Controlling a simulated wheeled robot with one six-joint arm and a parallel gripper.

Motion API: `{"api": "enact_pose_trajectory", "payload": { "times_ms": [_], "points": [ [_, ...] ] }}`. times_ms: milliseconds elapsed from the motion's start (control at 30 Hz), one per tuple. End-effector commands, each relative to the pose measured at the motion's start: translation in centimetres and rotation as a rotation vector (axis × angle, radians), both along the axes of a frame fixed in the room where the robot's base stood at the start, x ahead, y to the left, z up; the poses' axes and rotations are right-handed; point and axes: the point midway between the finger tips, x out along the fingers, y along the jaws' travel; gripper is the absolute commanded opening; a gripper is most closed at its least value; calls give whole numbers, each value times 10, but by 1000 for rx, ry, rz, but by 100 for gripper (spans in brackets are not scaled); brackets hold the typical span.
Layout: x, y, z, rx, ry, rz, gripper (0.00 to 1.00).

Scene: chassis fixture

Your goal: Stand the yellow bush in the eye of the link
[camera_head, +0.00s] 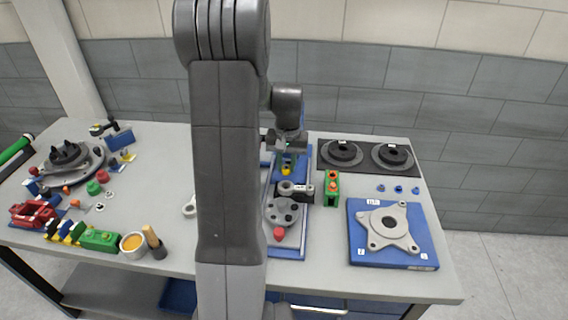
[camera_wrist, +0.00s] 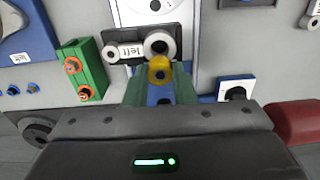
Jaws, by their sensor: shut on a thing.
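The yellow bush (camera_head: 286,171) is held between the fingertips of my gripper (camera_head: 288,158). In the wrist view the bush (camera_wrist: 159,68) sits between the two green-blue fingers of my gripper (camera_wrist: 160,84). The link (camera_head: 287,188) is grey, with a ring-shaped eye, and lies with a black block labelled "left" on the blue fixture board. In the wrist view the link's eye (camera_wrist: 159,45) shows just beyond the bush, its dark hole empty. The bush appears apart from the eye, on the gripper's side of it; its height above it is hard to tell.
A green block with orange rings (camera_head: 331,188) stands close to the right of the link. A grey disc with holes (camera_head: 284,211) and a red knob (camera_head: 279,233) lie in front. A blue plate with a star-shaped casting (camera_head: 390,228) is at right. My arm hides part of the table.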

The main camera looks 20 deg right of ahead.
Motion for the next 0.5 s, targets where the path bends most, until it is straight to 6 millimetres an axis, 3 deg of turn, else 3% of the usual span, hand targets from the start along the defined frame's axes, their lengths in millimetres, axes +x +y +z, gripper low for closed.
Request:
{"api": "enact_pose_trajectory", "payload": {
  "times_ms": [300,500],
  "points": [
    [0,1,-30,1,2,1,0],
    [0,1,-40,1,2,1,0]
  ]
}}
